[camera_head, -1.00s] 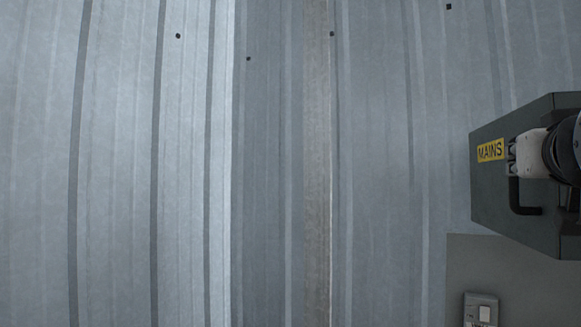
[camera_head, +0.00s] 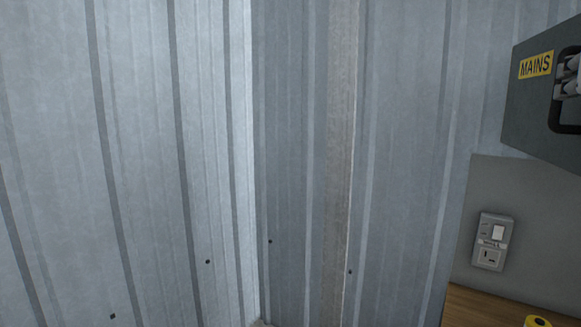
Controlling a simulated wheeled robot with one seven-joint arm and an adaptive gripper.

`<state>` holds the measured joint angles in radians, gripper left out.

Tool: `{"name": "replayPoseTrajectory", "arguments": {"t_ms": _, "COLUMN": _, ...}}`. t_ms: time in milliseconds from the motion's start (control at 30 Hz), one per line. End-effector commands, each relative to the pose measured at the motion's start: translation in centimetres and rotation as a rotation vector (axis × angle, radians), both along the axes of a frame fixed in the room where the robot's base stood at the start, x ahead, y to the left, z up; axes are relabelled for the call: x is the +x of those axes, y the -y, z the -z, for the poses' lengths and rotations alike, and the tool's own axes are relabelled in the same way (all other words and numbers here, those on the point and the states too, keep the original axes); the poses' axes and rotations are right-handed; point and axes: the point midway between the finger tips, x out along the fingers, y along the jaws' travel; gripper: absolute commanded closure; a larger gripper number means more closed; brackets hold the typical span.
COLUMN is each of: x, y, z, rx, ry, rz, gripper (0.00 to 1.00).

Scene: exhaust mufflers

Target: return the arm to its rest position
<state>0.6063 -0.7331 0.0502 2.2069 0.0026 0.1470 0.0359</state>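Nothing is seen held. The rest of my arm is out of view.
The dark grey box (camera_head: 527,105) with a yellow "MAINS" label is on the right. A switched socket (camera_head: 492,241) is below it, above a wooden surface (camera_head: 470,308) with a yellow item (camera_head: 537,321) at the bottom edge. Corrugated metal walls (camera_head: 150,150) fill the rest.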

Motion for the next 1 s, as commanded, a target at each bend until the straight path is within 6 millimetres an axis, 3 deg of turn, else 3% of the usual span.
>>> {"name": "replayPoseTrajectory", "arguments": {"t_ms": 67, "x": 0.3, "y": -1.4, "z": 2.4, "rx": 0.048, "ry": -0.082, "rz": -0.049, "gripper": 0.79}}
{"name": "replayPoseTrajectory", "arguments": {"t_ms": 233, "x": -0.9, "y": -7.0, "z": 11.2, "rx": 0.188, "ry": -0.396, "rz": -0.213, "gripper": 0.79}}
{"name": "replayPoseTrajectory", "arguments": {"t_ms": 400, "x": -5.9, "y": -12.9, "z": 19.3, "rx": 0.282, "ry": -0.749, "rz": -0.372, "gripper": 0.79}}
{"name": "replayPoseTrajectory", "arguments": {"t_ms": 500, "x": -9.3, "y": -15.2, "z": 22.4, "rx": 0.306, "ry": -0.919, "rz": -0.438, "gripper": 0.79}}
{"name": "replayPoseTrajectory", "arguments": {"t_ms": 700, "x": -13.6, "y": -17.0, "z": 25.3, "rx": 0.318, "ry": -1.106, "rz": -0.5, "gripper": 0.79}}
{"name": "replayPoseTrajectory", "arguments": {"t_ms": 1000, "x": -14.0, "y": -17.1, "z": 25.7, "rx": 0.32, "ry": -1.127, "rz": -0.504, "gripper": 0.79}}
